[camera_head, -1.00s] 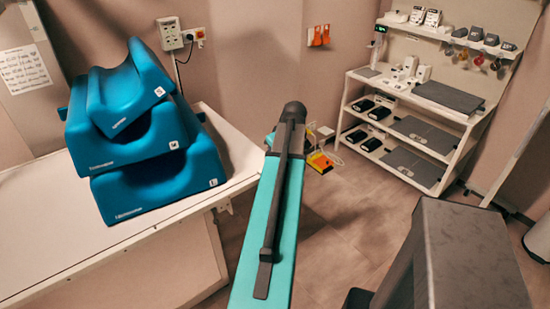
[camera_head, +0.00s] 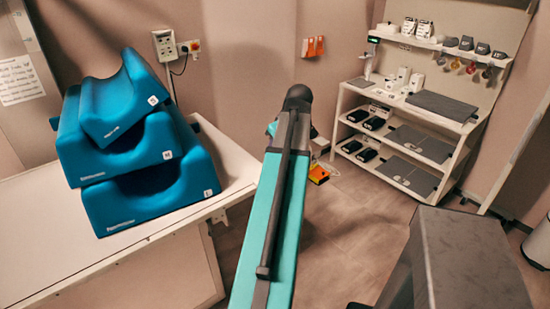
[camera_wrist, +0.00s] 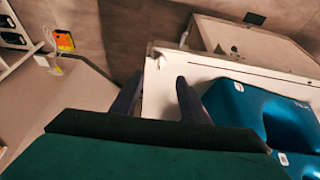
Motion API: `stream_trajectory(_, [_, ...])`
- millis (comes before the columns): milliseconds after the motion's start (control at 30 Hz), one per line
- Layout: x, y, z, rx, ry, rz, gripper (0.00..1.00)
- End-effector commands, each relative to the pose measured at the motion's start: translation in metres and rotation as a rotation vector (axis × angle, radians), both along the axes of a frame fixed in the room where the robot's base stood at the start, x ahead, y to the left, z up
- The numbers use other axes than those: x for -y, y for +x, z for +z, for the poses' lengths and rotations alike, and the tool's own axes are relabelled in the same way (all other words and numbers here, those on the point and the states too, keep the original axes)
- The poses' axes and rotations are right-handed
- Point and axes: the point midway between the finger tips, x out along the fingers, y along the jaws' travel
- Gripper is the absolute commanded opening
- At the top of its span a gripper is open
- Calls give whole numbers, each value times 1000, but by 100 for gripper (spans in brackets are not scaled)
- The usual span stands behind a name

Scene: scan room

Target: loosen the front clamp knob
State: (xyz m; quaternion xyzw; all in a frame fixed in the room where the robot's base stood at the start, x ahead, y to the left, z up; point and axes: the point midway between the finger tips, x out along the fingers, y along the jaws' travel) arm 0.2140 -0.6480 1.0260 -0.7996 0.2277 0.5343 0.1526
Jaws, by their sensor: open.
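I cannot make out the front clamp knob for sure in either view. A small grey bracket-like fitting (camera_head: 219,215) shows under the right end of the white table (camera_head: 50,235) in the head view; whether it bears a knob I cannot tell. My gripper (camera_wrist: 157,90) is open and empty in the wrist view, its two dark fingers apart over the table's end. My teal arm hides the gripper in the head view. Stacked blue cushions (camera_head: 150,175) lie on the table and show at right in the wrist view (camera_wrist: 240,110).
A white shelf unit (camera_head: 452,165) with devices stands at the back right. A yellow-orange box (camera_head: 318,173) is on the floor beyond my arm; it also shows in the wrist view (camera_wrist: 64,40). Floor between table and shelves looks mostly clear.

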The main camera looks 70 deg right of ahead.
Motion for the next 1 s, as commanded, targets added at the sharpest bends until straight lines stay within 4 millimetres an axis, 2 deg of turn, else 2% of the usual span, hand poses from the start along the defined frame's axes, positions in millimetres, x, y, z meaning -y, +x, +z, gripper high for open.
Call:
stream_trajectory(200, [-4,-8,21,1,-3,-1,41])
stream_trajectory(400, [-7,-12,32,0,0,-1,41])
stream_trajectory(1000, [-7,-12,35,0,-1,0,41])
